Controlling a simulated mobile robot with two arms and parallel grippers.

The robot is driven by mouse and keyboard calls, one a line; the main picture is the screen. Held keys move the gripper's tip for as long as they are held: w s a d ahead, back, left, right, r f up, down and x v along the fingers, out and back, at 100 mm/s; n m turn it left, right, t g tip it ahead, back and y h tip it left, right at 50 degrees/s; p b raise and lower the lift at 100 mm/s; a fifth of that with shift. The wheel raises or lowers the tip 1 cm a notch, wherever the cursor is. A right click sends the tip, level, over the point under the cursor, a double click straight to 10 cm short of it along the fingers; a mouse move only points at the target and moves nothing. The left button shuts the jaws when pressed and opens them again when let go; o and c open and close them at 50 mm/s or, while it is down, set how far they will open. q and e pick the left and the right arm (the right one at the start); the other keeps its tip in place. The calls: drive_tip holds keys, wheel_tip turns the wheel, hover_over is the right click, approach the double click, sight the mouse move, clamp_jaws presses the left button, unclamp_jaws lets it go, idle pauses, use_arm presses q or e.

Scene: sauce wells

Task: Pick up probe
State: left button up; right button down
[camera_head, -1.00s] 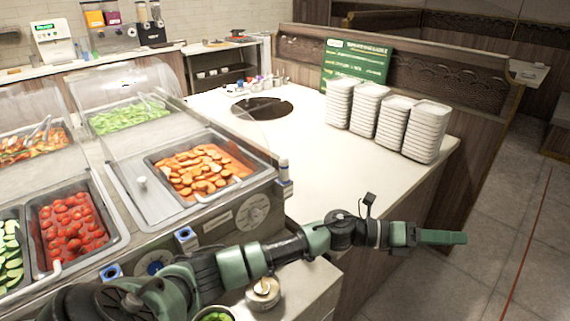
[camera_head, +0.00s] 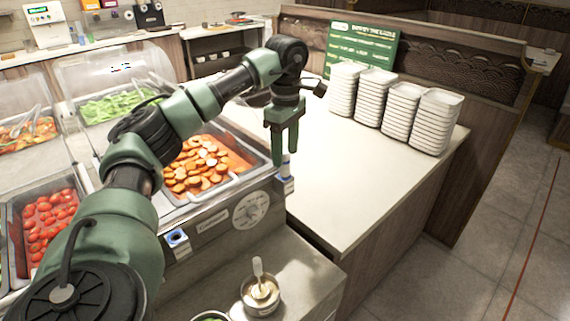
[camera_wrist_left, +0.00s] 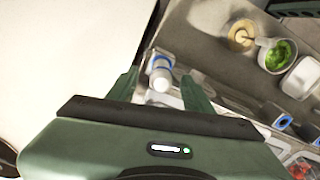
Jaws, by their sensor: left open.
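The probe, as far as I can tell, is a small upright white piece with blue (camera_head: 286,184) at the front right corner of the food bar. Its upper part is partly hidden by my gripper in the head view. My left gripper (camera_head: 284,156) points down just above it with its fingers apart. In the left wrist view the white and blue piece (camera_wrist_left: 160,74) shows between the two open fingers (camera_wrist_left: 161,80), with nothing held.
Food pans with sliced carrots (camera_head: 198,165) and tomatoes (camera_head: 45,222) lie left of the gripper. A small pot with a utensil (camera_head: 260,300) stands on the lower ledge. Stacks of white dishes (camera_head: 433,122) stand at the far right of the mostly clear counter (camera_head: 340,165).

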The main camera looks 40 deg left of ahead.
sight(285, 165)
use_arm(q)
wheel_tip(285, 165, down, 5)
drive_tip(key=shift+s+r+p, duration=0.1)
drive_tip(key=shift+p, duration=0.5)
clamp_jaws()
drive_tip(key=shift+r, duration=0.1)
